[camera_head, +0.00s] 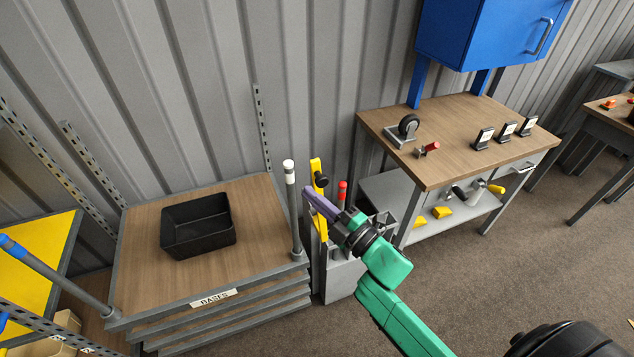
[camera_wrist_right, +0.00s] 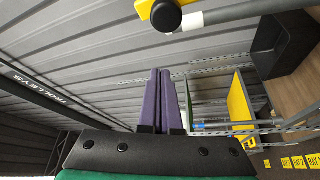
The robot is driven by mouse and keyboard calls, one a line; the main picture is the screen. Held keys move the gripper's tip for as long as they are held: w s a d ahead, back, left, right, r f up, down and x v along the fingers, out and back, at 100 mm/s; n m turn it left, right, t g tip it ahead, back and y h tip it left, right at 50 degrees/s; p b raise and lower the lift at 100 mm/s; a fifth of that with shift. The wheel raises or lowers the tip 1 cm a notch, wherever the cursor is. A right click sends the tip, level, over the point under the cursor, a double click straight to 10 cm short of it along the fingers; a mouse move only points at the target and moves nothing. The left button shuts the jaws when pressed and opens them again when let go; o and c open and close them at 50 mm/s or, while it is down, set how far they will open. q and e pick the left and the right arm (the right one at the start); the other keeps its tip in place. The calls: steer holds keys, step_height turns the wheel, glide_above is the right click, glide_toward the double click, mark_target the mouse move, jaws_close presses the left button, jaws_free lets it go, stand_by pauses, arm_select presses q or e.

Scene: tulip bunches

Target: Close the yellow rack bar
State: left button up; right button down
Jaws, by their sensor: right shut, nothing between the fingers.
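The yellow bar (camera_head: 316,170) stands upright beside the right end of the wooden-topped rack, with a black knob near its top. Its lower part is partly hidden behind my right gripper. In the right wrist view a yellow piece with a black knob (camera_wrist_right: 164,14) shows at the top edge, beside a grey rod. My right gripper (camera_head: 307,190) has purple fingers, shut and empty, close to the yellow bar in the head view; I cannot tell if they touch. The fingers also show in the right wrist view (camera_wrist_right: 160,74). My left gripper is not in view.
The rack labelled BASES (camera_head: 213,299) holds a black bin (camera_head: 198,226). A grey post with a white top (camera_head: 289,170) stands at its right corner. A red-topped post (camera_head: 342,190) is behind my gripper. A workbench (camera_head: 440,140) stands to the right. Floor in front is clear.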

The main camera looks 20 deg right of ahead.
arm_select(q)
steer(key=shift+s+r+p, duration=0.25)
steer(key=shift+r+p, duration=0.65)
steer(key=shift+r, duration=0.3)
arm_select(e)
steer(key=w+d, duration=0.1)
steer(key=w+d+f, duration=0.1)
steer(key=w, duration=0.1)
steer(key=shift+w+d, duration=0.1)
steer(key=shift+d, duration=0.1)
